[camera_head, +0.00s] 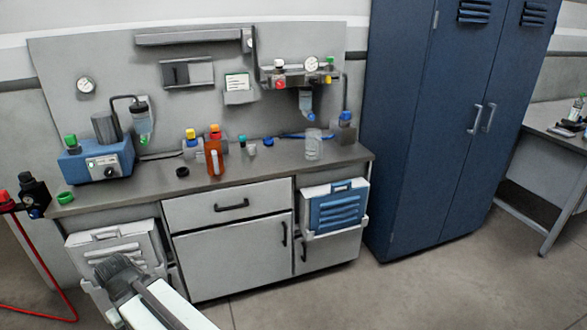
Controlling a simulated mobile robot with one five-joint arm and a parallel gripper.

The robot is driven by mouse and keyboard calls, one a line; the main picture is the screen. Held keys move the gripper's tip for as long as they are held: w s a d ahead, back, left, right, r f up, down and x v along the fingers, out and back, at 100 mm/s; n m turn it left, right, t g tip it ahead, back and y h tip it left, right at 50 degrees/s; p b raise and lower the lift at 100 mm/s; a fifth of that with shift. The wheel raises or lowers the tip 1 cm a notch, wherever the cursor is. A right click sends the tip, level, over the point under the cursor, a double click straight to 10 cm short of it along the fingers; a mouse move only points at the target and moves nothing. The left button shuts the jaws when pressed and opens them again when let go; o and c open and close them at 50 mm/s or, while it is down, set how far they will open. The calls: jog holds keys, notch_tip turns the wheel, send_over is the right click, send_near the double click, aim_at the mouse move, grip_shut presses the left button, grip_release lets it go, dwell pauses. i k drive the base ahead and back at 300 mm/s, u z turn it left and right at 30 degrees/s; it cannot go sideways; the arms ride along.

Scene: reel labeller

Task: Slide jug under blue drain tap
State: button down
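A clear jug (313,147) stands upright on the right part of the grey bench, close to its front edge. Above it in the picture, a clear bowl (306,100) hangs from the wall manifold, with a small blue drain tap (311,116) at its lower end. The jug is apart from the tap; its base looks nearer the front than the wall-mounted bowl. My gripper (118,272) end of the arm is at the lower left, in front of the bench and far from the jug. Its fingers cannot be made out.
An orange-brown bottle (215,155) and a yellow-capped bottle (191,142) stand left of the jug. A small cup (252,150) and a blue cap (268,141) lie between. A grey box with a blue knob (346,116) stands to the right. The bench front (270,171) is clear.

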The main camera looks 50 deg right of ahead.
aim_at(313, 148)
jog(key=z, duration=0.4)
jog(key=i, duration=0.85)
jog(key=z, duration=0.1)
jog(key=k, duration=0.85)
jog(key=z, duration=0.25)
jog(key=i, duration=0.75)
jog(key=u, duration=0.2)
jog(key=k, duration=0.75)
jog(key=z, duration=0.15)
jog(key=i, duration=0.95)
jog(key=u, duration=0.1)
